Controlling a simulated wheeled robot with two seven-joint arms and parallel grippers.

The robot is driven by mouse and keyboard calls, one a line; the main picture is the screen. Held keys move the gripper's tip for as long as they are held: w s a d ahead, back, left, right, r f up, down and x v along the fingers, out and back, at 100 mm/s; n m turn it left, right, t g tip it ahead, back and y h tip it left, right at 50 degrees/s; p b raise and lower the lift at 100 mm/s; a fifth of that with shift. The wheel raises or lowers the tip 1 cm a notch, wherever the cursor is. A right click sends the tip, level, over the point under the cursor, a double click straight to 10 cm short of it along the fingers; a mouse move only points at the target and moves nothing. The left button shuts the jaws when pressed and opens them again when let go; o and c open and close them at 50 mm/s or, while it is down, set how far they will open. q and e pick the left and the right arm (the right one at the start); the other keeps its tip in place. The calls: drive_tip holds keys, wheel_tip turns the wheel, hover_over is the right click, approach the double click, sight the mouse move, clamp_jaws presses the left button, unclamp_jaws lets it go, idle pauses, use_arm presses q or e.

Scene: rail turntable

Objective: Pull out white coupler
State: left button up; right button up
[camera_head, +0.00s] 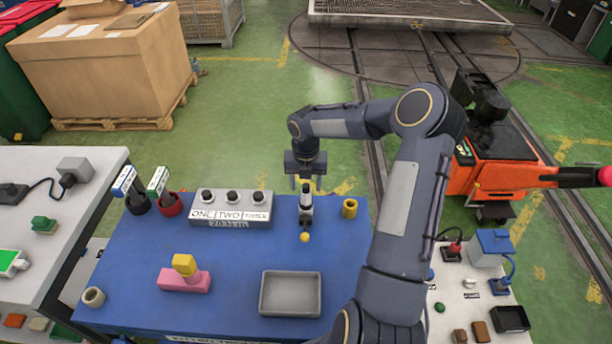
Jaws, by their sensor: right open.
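My right gripper (306,184) points down over the back of the blue table, with its fingers apart. Just below it stands a small upright fitting with a white upper part (306,202) and a dark lower part. A yellow ball (305,237) sits at its front end. This may be the white coupler, but it is too small to be sure. I cannot tell whether the fingers touch it. A small white piece (470,283) also lies on the white table at the right. My left gripper is out of view.
Blue and red plugs with cables are at right. The table's middle is mostly clear.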

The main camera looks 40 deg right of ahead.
wheel_tip(320, 180, down, 6)
drive_tip(key=b, duration=0.4)
drive_tip(key=shift+r, duration=0.1)
drive_tip(key=shift+r, duration=0.1)
drive_tip(key=shift+c, duration=0.2)
drive_tip(key=c, duration=1.1)
drive_tip(key=shift+r+p, duration=0.55)
drive_tip(key=shift+r, duration=0.1)
drive_tip(key=shift+r+p, duration=1.8)
drive_tip(key=shift+r, duration=1.25)
drive_tip(key=shift+d+r, duration=0.1)
